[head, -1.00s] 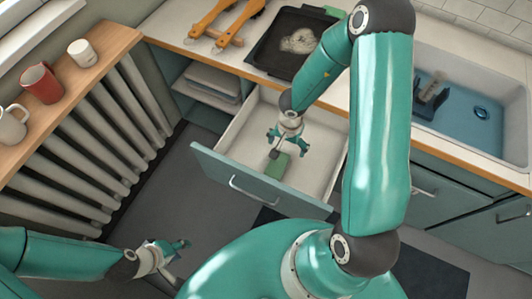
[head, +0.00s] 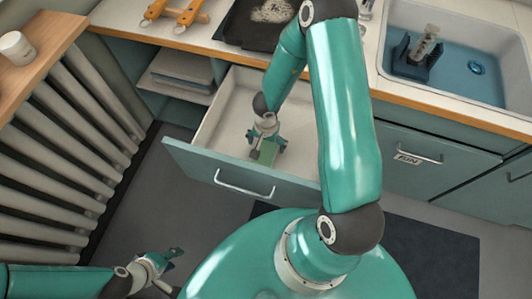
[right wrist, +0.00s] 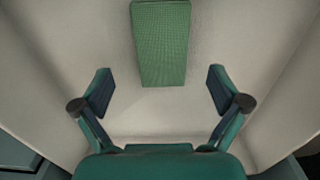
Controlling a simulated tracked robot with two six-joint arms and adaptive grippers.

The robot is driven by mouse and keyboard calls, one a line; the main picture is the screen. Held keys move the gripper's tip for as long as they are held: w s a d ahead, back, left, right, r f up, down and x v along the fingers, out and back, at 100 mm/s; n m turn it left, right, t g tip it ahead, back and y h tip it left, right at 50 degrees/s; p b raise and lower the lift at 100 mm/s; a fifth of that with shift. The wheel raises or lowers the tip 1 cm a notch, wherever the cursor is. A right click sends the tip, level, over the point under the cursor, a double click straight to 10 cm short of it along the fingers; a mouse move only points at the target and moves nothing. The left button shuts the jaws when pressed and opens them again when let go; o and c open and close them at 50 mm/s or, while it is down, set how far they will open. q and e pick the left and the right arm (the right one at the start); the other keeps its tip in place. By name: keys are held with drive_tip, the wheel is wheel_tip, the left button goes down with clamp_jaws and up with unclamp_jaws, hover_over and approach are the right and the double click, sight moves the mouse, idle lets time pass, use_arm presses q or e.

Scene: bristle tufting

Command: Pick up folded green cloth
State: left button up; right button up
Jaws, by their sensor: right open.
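The folded green cloth (head: 268,152) lies on the floor of the open drawer, near the drawer's front. It also shows in the right wrist view as a green textured rectangle (right wrist: 161,42), upper middle, its near end just beyond the line of the fingertips. My right gripper (head: 265,145) is inside the drawer above the cloth, and its open fingers (right wrist: 160,90) stand wide apart, one to each side of the cloth's line, with nothing between them. My left gripper (head: 166,266) is at the lower left, outside the drawer, its fingers apart and empty.
The drawer front (head: 235,180) and side walls surround the right gripper. The worktop edge is behind the drawer, with a black tray (head: 262,22) on it. A sink (head: 460,65) is at the right. A radiator (head: 60,150) and a shelf with a white mug (head: 17,47) are at the left.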

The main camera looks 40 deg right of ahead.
sight(266, 151)
drive_tip(key=f+b, duration=0.3)
drive_tip(key=f, duration=0.3)
drive_tip(key=shift+w+b, duration=0.2)
drive_tip(key=shift+b, duration=0.1)
drive_tip(key=shift+r, duration=0.1)
drive_tip(key=shift+c, duration=0.2)
drive_tip(key=c, duration=1.2)
